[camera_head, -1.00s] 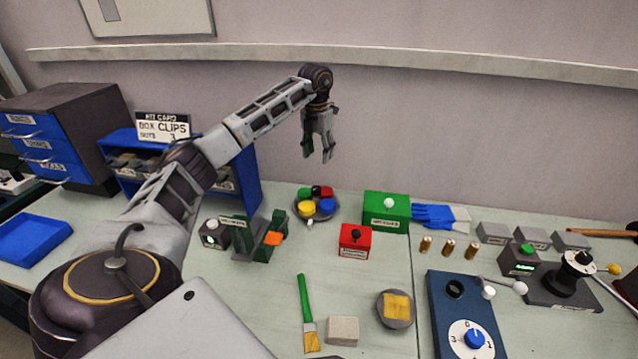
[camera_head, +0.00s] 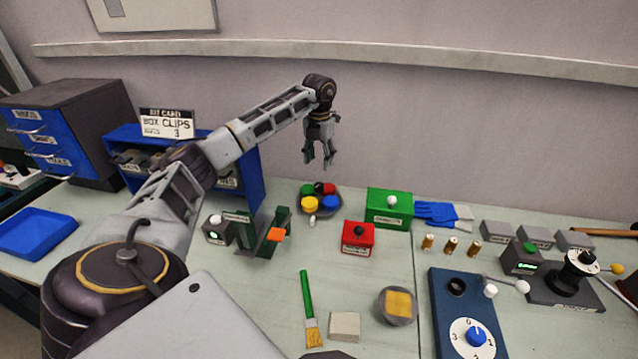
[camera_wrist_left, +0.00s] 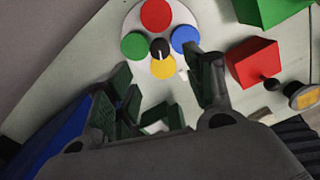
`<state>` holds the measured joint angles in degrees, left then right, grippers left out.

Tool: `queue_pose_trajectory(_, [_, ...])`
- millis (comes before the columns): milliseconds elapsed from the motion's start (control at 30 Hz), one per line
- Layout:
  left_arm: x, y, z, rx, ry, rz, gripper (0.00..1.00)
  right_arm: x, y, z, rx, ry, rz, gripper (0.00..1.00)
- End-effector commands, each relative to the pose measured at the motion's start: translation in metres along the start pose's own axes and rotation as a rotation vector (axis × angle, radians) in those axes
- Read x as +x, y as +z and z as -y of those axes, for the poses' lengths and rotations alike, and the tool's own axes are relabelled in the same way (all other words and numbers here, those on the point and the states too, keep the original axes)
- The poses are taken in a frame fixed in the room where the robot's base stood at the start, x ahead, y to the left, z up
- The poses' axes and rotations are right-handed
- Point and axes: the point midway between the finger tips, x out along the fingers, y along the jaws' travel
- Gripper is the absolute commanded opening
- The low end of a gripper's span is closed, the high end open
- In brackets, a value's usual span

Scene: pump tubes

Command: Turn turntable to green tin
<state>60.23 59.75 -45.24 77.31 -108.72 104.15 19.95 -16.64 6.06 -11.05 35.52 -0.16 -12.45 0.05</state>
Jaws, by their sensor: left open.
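The turntable (camera_head: 322,213) is a pale round disc at the back middle of the table. It carries a green tin (camera_head: 307,188), a red tin (camera_head: 326,188), a yellow tin (camera_head: 310,204) and a blue tin (camera_head: 330,202). In the left wrist view the turntable (camera_wrist_left: 137,23) has a black knob (camera_wrist_left: 159,47) with a white mark at its centre; the green tin (camera_wrist_left: 135,46) is at left and the yellow tin (camera_wrist_left: 163,67) nearest the fingers. My left gripper (camera_head: 318,162) is open, empty, pointing down above the turntable, apart from it. My right gripper is out of view.
A small white peg (camera_head: 312,221) stands just in front of the turntable. A green box (camera_head: 390,211) and red box (camera_head: 358,238) with knobs stand to its right. A green holder with an orange part (camera_head: 278,235) is at front left, a blue rack (camera_head: 243,180) behind it.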

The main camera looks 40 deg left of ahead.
Motion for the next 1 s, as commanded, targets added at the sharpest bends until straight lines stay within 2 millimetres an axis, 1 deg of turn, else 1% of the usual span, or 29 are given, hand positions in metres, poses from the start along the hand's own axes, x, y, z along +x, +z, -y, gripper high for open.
queue_pose_trajectory(100, [0.017,-0.001,0.000,0.000,0.001,-0.003,0.53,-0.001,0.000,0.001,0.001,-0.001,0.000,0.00])
queue_pose_trajectory(600, [0.081,-0.001,0.000,0.000,0.000,-0.002,0.53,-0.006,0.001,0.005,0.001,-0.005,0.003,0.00])
queue_pose_trajectory(800, [0.097,0.000,0.000,0.000,-0.001,-0.001,0.53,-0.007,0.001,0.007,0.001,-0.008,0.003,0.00])
queue_pose_trajectory(1000, [0.102,0.000,0.000,0.000,0.000,0.000,0.53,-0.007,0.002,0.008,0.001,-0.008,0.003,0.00])
